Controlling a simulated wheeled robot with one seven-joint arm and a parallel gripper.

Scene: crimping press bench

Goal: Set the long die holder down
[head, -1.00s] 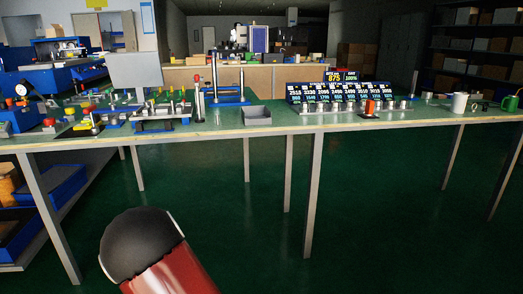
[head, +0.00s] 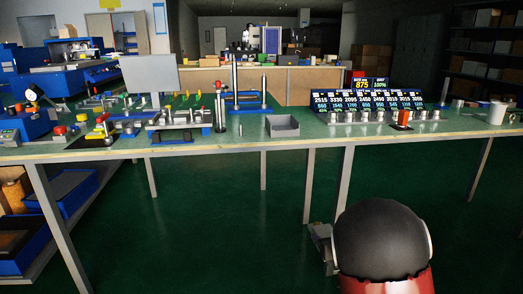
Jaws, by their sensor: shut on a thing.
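I cannot pick out the long die holder for certain. The black rounded joint (head: 382,240) and red link of my arm fill the lower right, in front of the bench. A small grey metal part pokes out at the left of this joint, below the bench edge. I cannot tell whether it is my gripper or something held in it. My fingertips are hidden. The green-topped bench (head: 210,146) runs across the view, beyond my arm.
On the bench stand a grey open bin (head: 283,133), a metal fixture with a blue base (head: 180,122), a digital display (head: 365,103) with several metal cylinders before it, an orange block (head: 403,118) and a white mug (head: 497,113). Bare bench top lies around the bin.

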